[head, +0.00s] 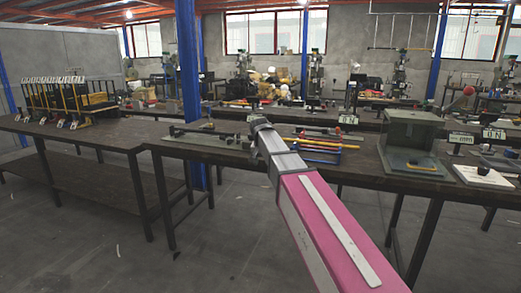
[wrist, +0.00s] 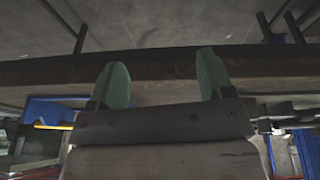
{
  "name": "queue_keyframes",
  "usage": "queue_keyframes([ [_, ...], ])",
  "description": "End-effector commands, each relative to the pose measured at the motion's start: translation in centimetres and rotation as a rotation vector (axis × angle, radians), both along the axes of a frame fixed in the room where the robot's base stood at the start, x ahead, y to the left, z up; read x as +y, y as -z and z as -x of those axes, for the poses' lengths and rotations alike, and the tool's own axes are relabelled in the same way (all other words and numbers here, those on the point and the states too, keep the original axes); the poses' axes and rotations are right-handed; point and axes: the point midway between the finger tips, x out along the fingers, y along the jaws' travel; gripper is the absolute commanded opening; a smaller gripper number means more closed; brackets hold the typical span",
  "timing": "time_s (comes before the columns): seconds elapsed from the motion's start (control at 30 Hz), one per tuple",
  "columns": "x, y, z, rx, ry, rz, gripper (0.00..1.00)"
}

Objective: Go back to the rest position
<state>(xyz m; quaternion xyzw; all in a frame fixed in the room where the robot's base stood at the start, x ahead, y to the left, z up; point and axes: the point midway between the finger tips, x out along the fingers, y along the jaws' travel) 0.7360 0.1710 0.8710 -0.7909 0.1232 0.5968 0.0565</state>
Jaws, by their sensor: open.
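My gripper (wrist: 162,76) shows in the wrist view with its two green fingertips apart and nothing between them. The front edge of a dark workbench (wrist: 165,68) runs across behind the fingers, with floor above it in the picture. In the head view my pink and grey arm reaches forward from the lower right, and its far end is over the front part of the middle workbench (head: 170,138). The fingers cannot be made out in the head view.
Blue and red bars (head: 318,153) lie on the bench just right of my arm. A grey-green press housing (head: 412,135) stands further right. Yellow-framed racks (head: 68,98) stand on the left bench. A blue post (head: 189,70) rises behind.

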Motion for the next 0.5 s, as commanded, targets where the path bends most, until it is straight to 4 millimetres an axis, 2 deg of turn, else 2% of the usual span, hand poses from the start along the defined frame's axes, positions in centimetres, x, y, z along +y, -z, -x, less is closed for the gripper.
queue_keyframes([
  [0.03, -1.5, 2.5, 1.6, 0.022, -0.011, 0.001, 0.74],
  [0.2, -5.4, 9.4, 5.3, 0.08, -0.066, -0.004, 0.74],
  [0.37, -8.7, 15.2, 9.3, 0.129, -0.112, -0.016, 0.74],
  [0.5, -11.4, 19.7, 13.3, 0.172, -0.151, -0.03, 0.74],
])
